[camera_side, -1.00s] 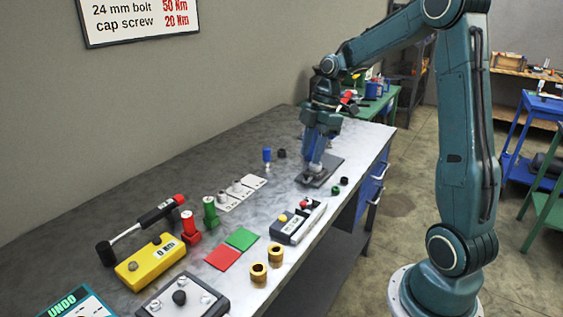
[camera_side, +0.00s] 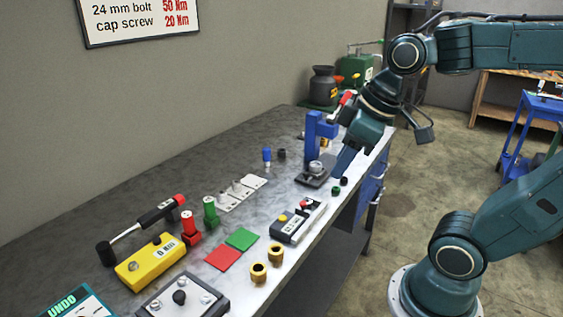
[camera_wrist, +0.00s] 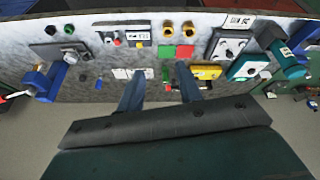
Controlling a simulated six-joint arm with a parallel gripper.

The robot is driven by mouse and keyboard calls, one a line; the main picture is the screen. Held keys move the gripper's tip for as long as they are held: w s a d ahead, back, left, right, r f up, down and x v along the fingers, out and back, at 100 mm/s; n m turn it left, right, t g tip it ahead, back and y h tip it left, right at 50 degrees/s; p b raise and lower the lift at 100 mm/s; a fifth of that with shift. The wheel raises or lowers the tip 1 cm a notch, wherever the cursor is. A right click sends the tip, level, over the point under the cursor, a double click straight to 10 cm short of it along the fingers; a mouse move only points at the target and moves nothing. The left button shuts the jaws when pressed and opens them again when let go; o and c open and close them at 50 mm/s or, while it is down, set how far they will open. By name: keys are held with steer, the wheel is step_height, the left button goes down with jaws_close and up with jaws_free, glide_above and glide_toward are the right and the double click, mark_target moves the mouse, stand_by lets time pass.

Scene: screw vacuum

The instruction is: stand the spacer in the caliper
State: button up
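Two brass ring-shaped pieces (camera_side: 267,261) stand apart on the bench's front part; they look like spacers. They also show at the top of the wrist view (camera_wrist: 178,30). A grey gauge-like device (camera_side: 298,220) with a yellow and a red knob lies just behind them and looks like the caliper; it shows at upper left in the wrist view (camera_wrist: 122,38). No piece is visible in it. My gripper (camera_side: 348,160) is tilted beside the blue stand, well away from the rings. In the wrist view its fingers (camera_wrist: 160,72) are spread with nothing between them.
A blue stand on a dark plate (camera_side: 318,135) is close to my gripper. White plates (camera_side: 240,192), red and green pads (camera_side: 223,257), a yellow box (camera_side: 150,262), red and green holders and a torque wrench (camera_side: 140,228) fill the bench's left half. Small dark rings (camera_side: 340,186) lie near the front edge.

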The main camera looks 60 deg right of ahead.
steer(key=s+m, duration=0.1)
steer(key=s, duration=0.1)
steer(key=s+a+m+t, duration=0.1)
steer(key=s, duration=0.1)
steer(key=shift+s+f+m, duration=0.1)
steer(key=shift+f+m, duration=0.2)
steer(key=shift+f, duration=0.05)
